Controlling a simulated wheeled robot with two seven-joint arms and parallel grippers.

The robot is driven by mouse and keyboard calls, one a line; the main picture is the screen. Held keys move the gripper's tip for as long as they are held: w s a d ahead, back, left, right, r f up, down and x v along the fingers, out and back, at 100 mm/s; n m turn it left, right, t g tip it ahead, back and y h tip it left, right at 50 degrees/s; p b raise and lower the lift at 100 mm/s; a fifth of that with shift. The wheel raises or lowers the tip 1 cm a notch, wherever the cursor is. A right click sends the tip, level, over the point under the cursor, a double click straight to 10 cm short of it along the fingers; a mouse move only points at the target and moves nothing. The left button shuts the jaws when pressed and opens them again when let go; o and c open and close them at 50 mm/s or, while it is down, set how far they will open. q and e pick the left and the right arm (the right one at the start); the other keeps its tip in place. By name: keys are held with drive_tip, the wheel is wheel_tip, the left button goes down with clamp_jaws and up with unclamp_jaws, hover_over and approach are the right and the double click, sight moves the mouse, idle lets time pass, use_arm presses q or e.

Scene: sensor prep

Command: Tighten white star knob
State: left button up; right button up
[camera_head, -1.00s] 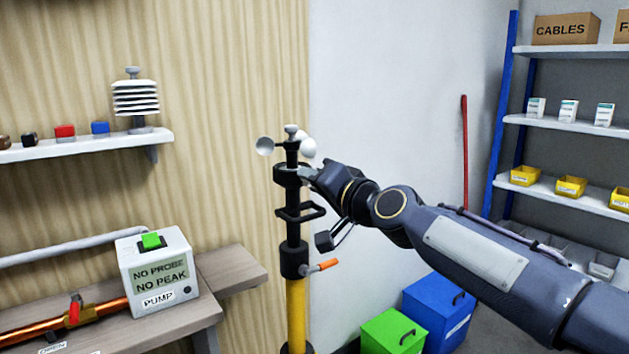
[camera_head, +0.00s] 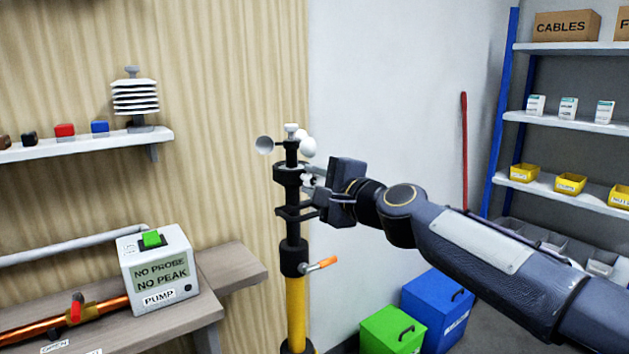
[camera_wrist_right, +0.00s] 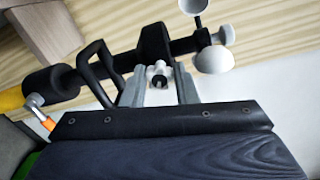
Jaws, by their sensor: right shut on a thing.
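The white star knob (camera_wrist_right: 158,70) is on the side of the black collar at the top of the mast. In the wrist view it sits between the two grey fingers of my right gripper (camera_wrist_right: 159,82). In the head view the knob (camera_head: 308,180) is small and partly hidden by the fingers. My right gripper (camera_head: 312,181) reaches in from the right and is shut on the knob. The black mast head (camera_head: 291,175) stands upright on a yellow pole (camera_head: 296,310) and carries white wind cups (camera_head: 308,147). My left gripper is not in view.
A black loop handle (camera_head: 290,211) and an orange-tipped lever (camera_head: 324,263) stick out of the mast below the gripper. A pump box (camera_head: 155,285) stands on the bench at left. Green (camera_head: 392,332) and blue (camera_head: 436,310) bins stand on the floor below my arm.

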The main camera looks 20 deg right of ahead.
drive_tip(key=shift+f+m, duration=0.1)
drive_tip(key=shift+m, duration=0.7)
drive_tip(key=o, duration=1)
drive_tip(key=v, duration=0.7)
drive_tip(key=shift+s, duration=0.4)
drive_tip(key=shift+d, duration=0.15)
